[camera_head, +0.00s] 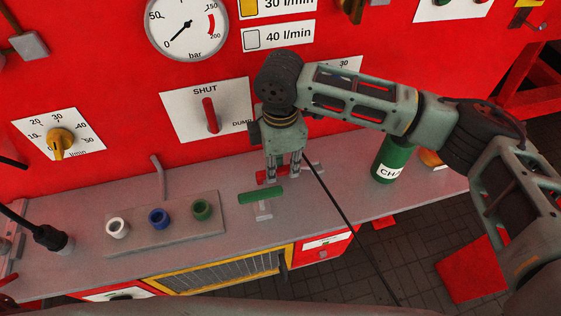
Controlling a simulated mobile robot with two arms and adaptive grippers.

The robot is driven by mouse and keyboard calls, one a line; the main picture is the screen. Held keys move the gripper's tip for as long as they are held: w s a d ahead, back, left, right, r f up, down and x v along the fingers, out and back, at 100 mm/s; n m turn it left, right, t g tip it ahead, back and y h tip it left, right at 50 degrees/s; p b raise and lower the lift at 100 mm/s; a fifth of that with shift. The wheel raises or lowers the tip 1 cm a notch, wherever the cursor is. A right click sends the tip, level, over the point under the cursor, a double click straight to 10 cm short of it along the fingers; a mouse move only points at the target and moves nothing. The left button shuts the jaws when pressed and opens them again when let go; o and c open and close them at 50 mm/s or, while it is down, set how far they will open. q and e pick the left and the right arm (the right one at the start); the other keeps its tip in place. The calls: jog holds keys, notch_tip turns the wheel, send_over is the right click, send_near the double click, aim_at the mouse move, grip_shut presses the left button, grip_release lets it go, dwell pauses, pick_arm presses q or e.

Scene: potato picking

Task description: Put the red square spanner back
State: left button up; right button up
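A red piece (263,177), which looks like the red spanner, is at the grey worktop's back, largely hidden by my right gripper. More red shows on the other side of the fingers. My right gripper (284,172) points down at it with its two fingers apart. Whether the fingers press on the red piece or only stand around it cannot be told. A green-handled tool (261,195) lies in front, on a small pale holder (264,212). My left gripper is not in view.
A grey block (162,238) with white, blue and green sockets stands on the worktop (340,205) at left. A green canister (391,162) stands right of my gripper. The red panel with a SHUT/DUMP lever (210,115) rises close behind. A black cable crosses in front.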

aim_at(280, 169)
jog(key=shift+o, duration=1.3)
notch_tip(280, 169, up, 12)
jog(key=b, duration=0.3)
jog(key=shift+r, duration=0.1)
